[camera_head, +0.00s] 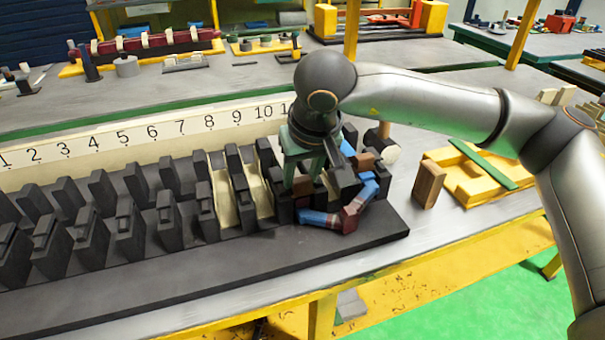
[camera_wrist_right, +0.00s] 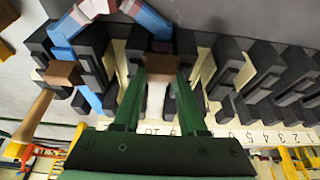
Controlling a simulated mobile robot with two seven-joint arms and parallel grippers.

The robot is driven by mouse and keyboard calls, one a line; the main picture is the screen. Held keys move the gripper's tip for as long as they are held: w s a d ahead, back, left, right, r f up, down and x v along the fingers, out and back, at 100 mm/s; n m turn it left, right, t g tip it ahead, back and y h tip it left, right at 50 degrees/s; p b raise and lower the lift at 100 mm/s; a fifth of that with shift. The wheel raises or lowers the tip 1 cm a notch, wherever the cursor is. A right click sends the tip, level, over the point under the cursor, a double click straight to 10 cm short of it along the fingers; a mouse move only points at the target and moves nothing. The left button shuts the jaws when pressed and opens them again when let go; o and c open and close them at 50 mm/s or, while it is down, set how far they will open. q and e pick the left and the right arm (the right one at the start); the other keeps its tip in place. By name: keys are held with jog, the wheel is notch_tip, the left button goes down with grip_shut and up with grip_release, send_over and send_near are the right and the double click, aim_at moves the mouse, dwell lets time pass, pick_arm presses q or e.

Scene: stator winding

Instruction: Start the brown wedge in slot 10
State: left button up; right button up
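My right gripper (camera_head: 306,172) reaches down over the dark slotted stator block (camera_head: 150,262), near the number 10 end of its label strip. In the right wrist view its two green fingers (camera_wrist_right: 160,76) sit either side of a small brown wedge (camera_wrist_right: 158,68) and appear to pinch it. The wedge shows as a brown patch (camera_head: 302,186) below the gripper in the head view. It lies between dark teeth, above a pale slot liner (camera_wrist_right: 156,100). Whether it has entered the slot is hidden. My left gripper is not in view.
A blue and dark-red coil (camera_head: 346,218) loops around the block's right end. Another brown piece (camera_head: 366,160) lies there. A brown upright block (camera_head: 428,185) and yellow tray (camera_head: 468,184) stand to the right. Pale-lined slots (camera_head: 222,190) lie left of the gripper.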

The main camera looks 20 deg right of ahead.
jog(key=o, duration=0.5)
jog(key=shift+c, duration=0.2)
jog(key=shift+o, duration=0.4)
jog(key=shift+r, duration=0.3)
jog(key=v, duration=1.2)
jog(key=shift+s+p, duration=0.15)
jog(key=shift+p, duration=0.25)
